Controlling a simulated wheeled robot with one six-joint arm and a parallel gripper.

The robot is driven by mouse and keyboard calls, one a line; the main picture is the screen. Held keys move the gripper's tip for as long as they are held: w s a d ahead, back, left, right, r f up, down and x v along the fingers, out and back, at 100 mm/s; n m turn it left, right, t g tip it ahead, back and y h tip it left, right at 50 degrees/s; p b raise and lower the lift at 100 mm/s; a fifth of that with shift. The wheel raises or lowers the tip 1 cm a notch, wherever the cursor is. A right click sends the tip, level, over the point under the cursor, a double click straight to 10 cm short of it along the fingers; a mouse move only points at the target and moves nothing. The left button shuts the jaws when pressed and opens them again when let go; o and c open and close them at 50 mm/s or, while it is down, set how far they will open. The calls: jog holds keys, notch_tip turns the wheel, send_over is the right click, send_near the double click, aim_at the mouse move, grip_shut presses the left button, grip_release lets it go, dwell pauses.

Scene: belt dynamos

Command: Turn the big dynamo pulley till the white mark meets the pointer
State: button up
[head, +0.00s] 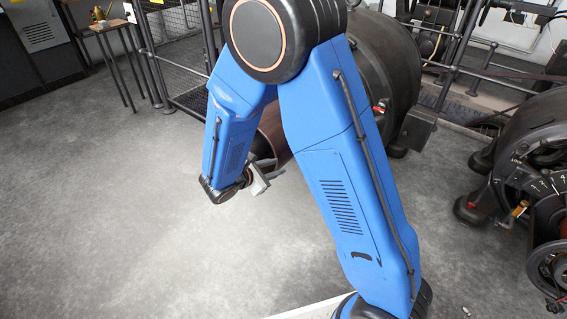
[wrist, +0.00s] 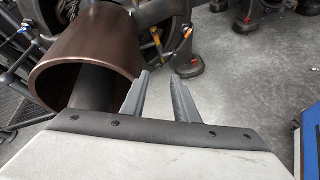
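The big dynamo (head: 385,60) is a dark round machine behind my arm in the head view. Its brown pulley (head: 275,133) is partly hidden by my arm links. In the wrist view the pulley (wrist: 95,45) is a wide, hollow brown drum at upper left, its open end towards me. My gripper (head: 275,168) is at the pulley's lower front side in the head view. In the wrist view the gripper (wrist: 159,73) is open and empty, its left finger close to the pulley's right rim; I cannot tell if they touch. I see no white mark, and cannot make out the pointer.
A second dark machine (head: 535,165) stands at the right edge. Behind are black railings (head: 180,45) and a small wooden stand (head: 105,27) with a brass object on it. The grey floor (head: 110,210) at left is clear.

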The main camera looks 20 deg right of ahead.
aim_at(283, 165)
jog(key=w+a+f+n+t, duration=0.2)
jog(key=a+f+n, duration=0.1)
jog(key=a+f, duration=0.15)
jog(key=shift+y, duration=0.3)
jog(key=x, duration=1.6)
jog(key=shift+w+d+f, duration=0.15)
jog(key=shift+w+d, duration=0.05)
jog(key=shift+w, duration=0.15)
grip_shut()
dwell(0.5)
